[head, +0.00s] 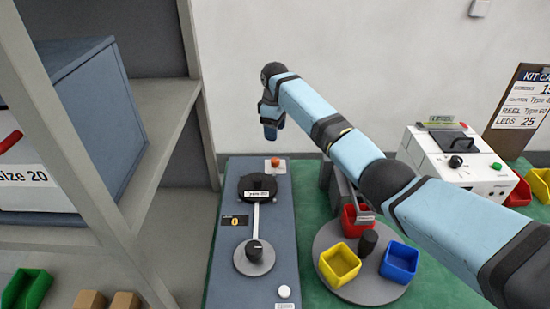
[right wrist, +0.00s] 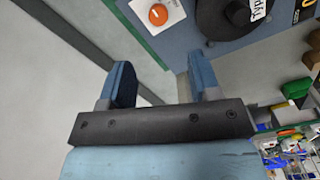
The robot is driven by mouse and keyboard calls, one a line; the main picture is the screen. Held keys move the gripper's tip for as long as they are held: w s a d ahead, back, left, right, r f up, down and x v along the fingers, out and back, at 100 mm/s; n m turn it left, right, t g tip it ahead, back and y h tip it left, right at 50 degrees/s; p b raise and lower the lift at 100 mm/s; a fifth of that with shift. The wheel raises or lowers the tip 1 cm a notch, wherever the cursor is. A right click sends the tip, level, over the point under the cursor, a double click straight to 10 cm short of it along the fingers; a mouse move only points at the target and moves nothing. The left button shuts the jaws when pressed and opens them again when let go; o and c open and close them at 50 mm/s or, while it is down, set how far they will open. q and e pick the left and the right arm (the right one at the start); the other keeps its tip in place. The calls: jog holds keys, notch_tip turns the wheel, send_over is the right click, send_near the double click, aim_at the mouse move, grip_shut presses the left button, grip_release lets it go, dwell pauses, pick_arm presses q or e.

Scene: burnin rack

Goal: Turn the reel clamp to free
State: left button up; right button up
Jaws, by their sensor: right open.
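A blue-grey panel (head: 222,270) carries a black reel (head: 244,186) with a white type label. A pale bar runs from it down to a round grey dial with a black knob (head: 254,250). I cannot tell for certain which part is the reel clamp or how it is set. The reel also shows, partly cut off, at the top of the right wrist view (right wrist: 215,22). My right gripper (head: 270,128) is raised near the wall, beyond the panel's far end. Its two fingers stand apart and empty in the right wrist view (right wrist: 161,76). My left gripper is out of view.
An orange button (head: 275,161) is at the panel's far end, and a white button (head: 284,291) at its near end. A turntable (head: 330,290) with coloured bins stands to the right, below my right arm. A metal shelf (head: 150,110) borders the left.

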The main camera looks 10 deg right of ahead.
aim_at(275, 160)
notch_tip(275, 160, down, 10)
jog(key=shift+w+f, duration=0.1)
jog(key=shift+f, duration=0.85)
jog(key=shift+c, duration=0.5)
jog(key=c, duration=0.8)
